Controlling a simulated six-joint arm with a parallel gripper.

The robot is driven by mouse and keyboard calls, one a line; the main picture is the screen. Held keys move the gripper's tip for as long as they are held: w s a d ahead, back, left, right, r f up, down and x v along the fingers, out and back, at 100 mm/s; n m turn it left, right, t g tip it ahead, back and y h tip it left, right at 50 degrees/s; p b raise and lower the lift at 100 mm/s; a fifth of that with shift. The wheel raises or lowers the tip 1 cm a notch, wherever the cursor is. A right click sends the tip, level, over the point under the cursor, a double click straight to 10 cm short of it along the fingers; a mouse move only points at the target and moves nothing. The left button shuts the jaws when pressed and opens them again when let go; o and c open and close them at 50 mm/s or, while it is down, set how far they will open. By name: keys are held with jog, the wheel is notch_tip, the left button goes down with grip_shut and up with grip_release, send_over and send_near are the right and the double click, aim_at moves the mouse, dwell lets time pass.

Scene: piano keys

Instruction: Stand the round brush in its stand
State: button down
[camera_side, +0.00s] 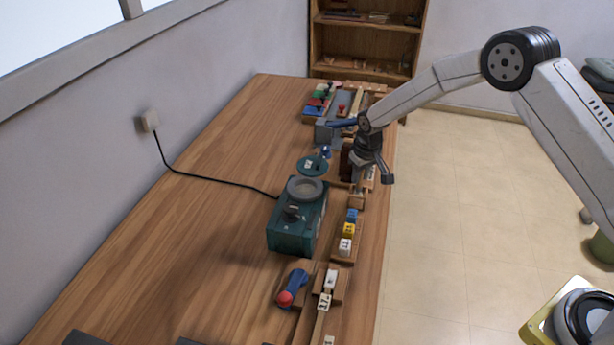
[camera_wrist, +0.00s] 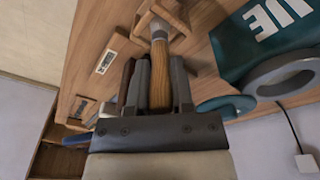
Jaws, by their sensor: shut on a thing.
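My gripper (camera_wrist: 160,62) is shut on the round brush, with one dark finger on each side of its brown wooden handle (camera_wrist: 160,85). In the wrist view the brush's pale metal collar (camera_wrist: 158,32) points away from the gripper into a small wooden stand (camera_wrist: 146,22). The collar overlaps the stand's opening; I cannot tell how deep it sits, and the bristles are hidden. In the side view my gripper (camera_side: 357,177) points down just above a small wooden block (camera_side: 357,199), which appears to be the stand. The brush is mostly hidden there.
A teal machine (camera_side: 293,232) with a grey ring on top stands left of the gripper, its black cord running to the wall. Blocks in yellow, white and blue (camera_side: 348,229) sit in front. A blue red-tipped tool (camera_side: 293,287) lies nearer. The table's left side is clear.

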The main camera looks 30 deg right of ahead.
jog(key=shift+f, duration=0.8)
dwell(1.2)
dwell(0.3)
grip_release()
dwell(0.3)
jog(key=shift+r, duration=0.2)
dwell(0.3)
jog(key=shift+r, duration=3.25)
jog(key=shift+s+r, duration=0.1)
jog(key=shift+r, duration=0.05)
